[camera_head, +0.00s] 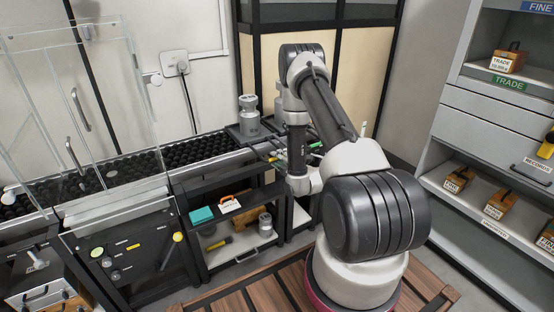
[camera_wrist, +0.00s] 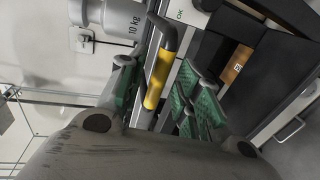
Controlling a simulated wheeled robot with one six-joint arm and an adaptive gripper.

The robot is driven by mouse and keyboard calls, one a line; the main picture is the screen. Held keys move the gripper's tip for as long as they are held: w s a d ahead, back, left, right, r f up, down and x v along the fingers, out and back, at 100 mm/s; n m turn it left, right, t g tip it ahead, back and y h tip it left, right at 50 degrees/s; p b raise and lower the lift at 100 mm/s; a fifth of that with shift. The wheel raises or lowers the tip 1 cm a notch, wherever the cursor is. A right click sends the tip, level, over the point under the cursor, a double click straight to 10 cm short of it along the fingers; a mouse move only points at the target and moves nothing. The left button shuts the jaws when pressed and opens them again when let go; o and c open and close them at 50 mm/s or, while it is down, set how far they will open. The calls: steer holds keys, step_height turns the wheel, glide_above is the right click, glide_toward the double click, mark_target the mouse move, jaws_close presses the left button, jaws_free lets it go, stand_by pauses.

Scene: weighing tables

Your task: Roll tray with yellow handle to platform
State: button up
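In the wrist view, a yellow grip on a dark bent handle (camera_wrist: 158,78) lies between the green-padded fingers of my gripper (camera_wrist: 160,90). The fingers stand apart with a visible gap on the left side of the grip. The right pads look close to it; contact cannot be told. A grey 10 kg weight (camera_wrist: 122,18) stands beyond the handle; it also shows in the head view (camera_head: 248,117), on a dark tray (camera_head: 235,132) at the right end of the roller track. In the head view my arm largely hides the handle. Which surface is the platform cannot be told.
The black roller track (camera_head: 195,152) runs left from the weight into a clear-walled enclosure (camera_head: 85,110). A shelf (camera_head: 235,255) with a teal box and tools stands below. A cabinet (camera_head: 480,190) with wooden blocks is at right.

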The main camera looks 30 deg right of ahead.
steer(key=shift+x, duration=0.75)
jaws_close()
